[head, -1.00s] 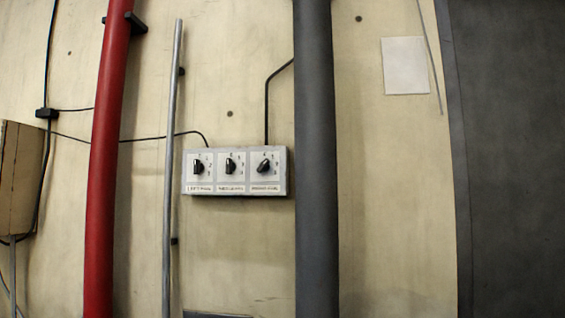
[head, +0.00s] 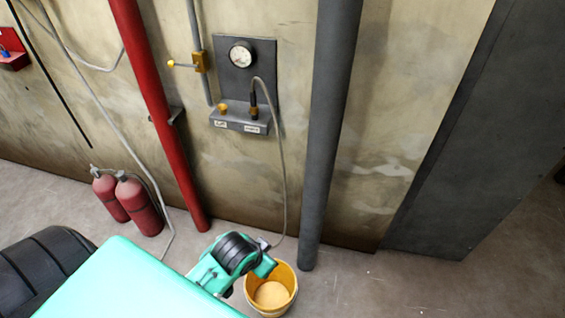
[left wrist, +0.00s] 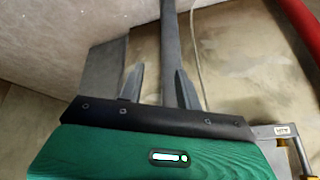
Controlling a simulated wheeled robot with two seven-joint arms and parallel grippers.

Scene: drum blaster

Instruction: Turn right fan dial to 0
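The box with three dials, including the right fan dial, is out of view in both current frames; it shows only in the earlier head frame, on the wall between the thin grey pipe and the thick dark pipe. My left gripper (left wrist: 160,72) shows in the left wrist view with two fingers apart and nothing between them. In the head view my teal left arm reaches from the bottom left to near the bucket; its fingers are not clear there. My right gripper is in neither view.
A gauge panel (head: 247,62) with a shelf (head: 240,118) hangs on the wall between a red pipe (head: 150,90) and a dark pipe (head: 335,120). A yellow bucket (head: 286,298) stands below. Fire extinguishers (head: 138,205) stand at left. Floor at right is clear.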

